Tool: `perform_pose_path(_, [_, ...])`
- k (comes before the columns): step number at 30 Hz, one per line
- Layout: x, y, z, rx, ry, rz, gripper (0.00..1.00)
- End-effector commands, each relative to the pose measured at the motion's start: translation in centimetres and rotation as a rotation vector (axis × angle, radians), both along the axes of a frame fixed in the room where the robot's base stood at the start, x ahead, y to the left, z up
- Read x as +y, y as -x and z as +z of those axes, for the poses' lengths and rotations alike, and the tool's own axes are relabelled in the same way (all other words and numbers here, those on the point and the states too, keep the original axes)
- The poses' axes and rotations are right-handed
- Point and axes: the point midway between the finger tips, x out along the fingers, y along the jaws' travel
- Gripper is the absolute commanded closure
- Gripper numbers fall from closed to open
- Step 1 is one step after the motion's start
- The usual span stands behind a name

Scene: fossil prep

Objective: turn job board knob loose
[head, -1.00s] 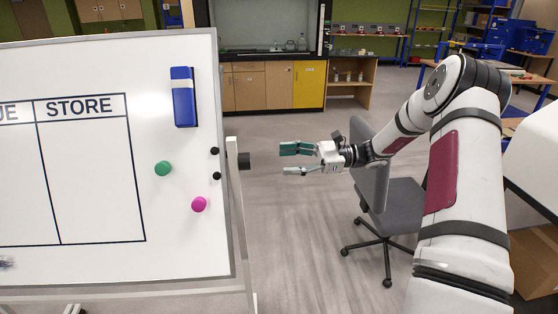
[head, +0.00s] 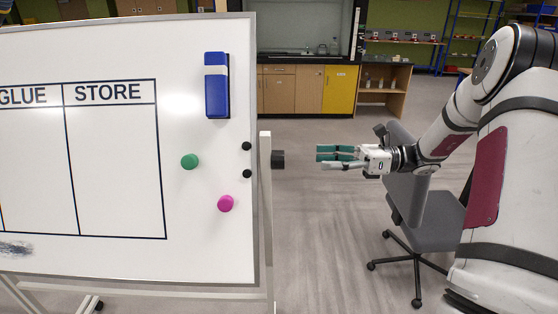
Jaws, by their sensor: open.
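The job board (head: 205,240) is a whiteboard on a pale wheeled frame, filling the left of the head view. Its black knob (head: 278,159) sticks out to the right from the frame's upright (head: 266,200). My gripper (head: 320,160) is to the right of the knob at about the same height, with its green-tipped fingers pointing left at it. The fingers are open and empty. A gap shows between the fingertips and the knob. How the two compare in depth is hard to tell.
A grey office chair (head: 440,210) stands under and behind my arm. The board carries a blue eraser (head: 217,90), a green magnet (head: 190,161), a magenta magnet (head: 225,203) and two small black ones. Open floor (head: 330,240) lies between board and chair.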

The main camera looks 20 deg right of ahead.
Motion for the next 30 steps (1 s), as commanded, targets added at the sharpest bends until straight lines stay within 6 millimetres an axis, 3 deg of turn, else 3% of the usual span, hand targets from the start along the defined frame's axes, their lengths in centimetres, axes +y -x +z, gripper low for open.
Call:
perform_pose_path(15, [9.3, -2.7, 0.1, -0.001, 0.001, 0.004, 0.42])
perform_pose_path(21, [11.0, -3.5, 0.1, -0.002, 0.0, 0.002, 0.42])
perform_pose_path(30, [11.5, -3.7, 0.0, -0.003, 0.002, 0.002, 0.42])
